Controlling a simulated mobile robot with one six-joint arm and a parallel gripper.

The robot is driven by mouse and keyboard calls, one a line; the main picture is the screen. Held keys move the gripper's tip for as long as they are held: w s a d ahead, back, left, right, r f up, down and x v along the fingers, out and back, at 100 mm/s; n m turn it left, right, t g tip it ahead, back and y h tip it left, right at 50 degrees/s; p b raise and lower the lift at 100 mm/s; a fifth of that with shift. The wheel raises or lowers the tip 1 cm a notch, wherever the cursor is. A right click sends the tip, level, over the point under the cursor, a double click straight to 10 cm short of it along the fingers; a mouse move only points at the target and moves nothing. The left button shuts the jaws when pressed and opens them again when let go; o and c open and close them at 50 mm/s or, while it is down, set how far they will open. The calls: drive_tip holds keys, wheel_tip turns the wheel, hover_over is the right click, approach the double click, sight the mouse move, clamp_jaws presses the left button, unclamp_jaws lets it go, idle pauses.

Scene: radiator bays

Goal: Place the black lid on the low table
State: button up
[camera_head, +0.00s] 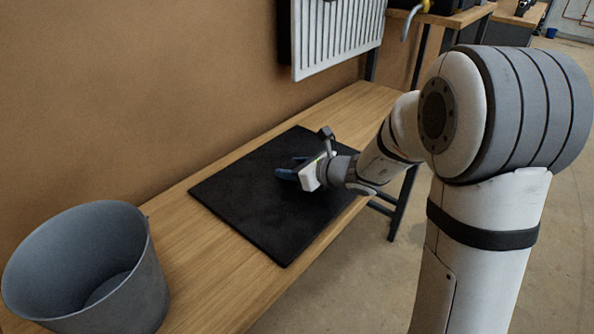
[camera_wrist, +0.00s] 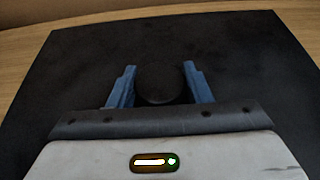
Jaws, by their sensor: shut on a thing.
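The black lid (camera_wrist: 160,84) is a small dark round piece between the two blue fingers of my gripper (camera_wrist: 160,75) in the wrist view. The fingers are shut on it from both sides. In the head view my gripper (camera_head: 287,172) is low over the black mat (camera_head: 238,209) on the wooden table (camera_head: 212,258). The lid cannot be made out there against the dark mat. I cannot tell whether it touches the mat or hangs just above it. The mat also fills most of the wrist view (camera_wrist: 65,85).
A grey bucket (camera_head: 125,290) stands on the near left of the table. A white radiator (camera_head: 337,38) hangs on the brown wall behind the mat. Another bench (camera_head: 470,16) with dark items stands at the back right. Bare wood shows between the bucket and the mat.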

drive_tip(key=shift+r, duration=0.1)
drive_tip(key=o, duration=1.3)
